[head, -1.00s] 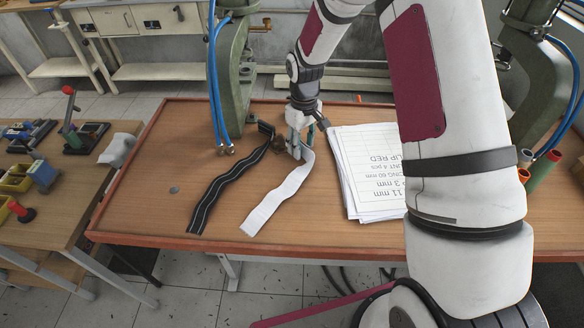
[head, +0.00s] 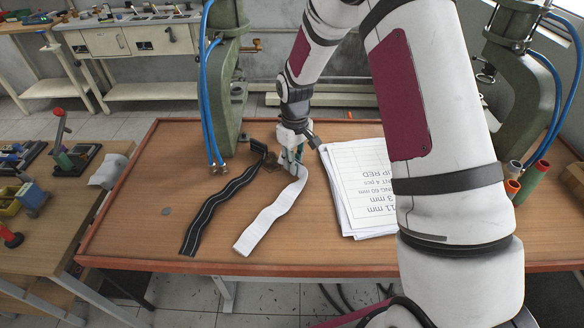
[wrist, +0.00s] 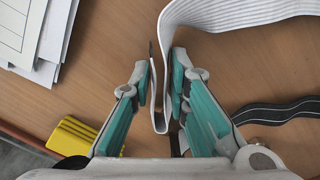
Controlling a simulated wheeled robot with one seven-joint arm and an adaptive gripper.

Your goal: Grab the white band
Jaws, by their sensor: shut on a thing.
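The white band (head: 268,218) lies in a wavy strip on the wooden table, its far end rising to my gripper (head: 292,158). In the wrist view the ribbed white band (wrist: 240,12) runs along the top and folds down between the two teal fingers of my gripper (wrist: 161,85). The fingers are shut on this folded part. A black band (head: 222,210) with light lines lies to the left of the white one, apart from it along most of its length. It also shows at the right in the wrist view (wrist: 280,110).
A stack of printed papers (head: 362,190) lies just right of my gripper. Green presses stand at the back left (head: 230,90) and the right (head: 520,90) with blue hoses. A yellow object (wrist: 72,136) shows at the lower left in the wrist view.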

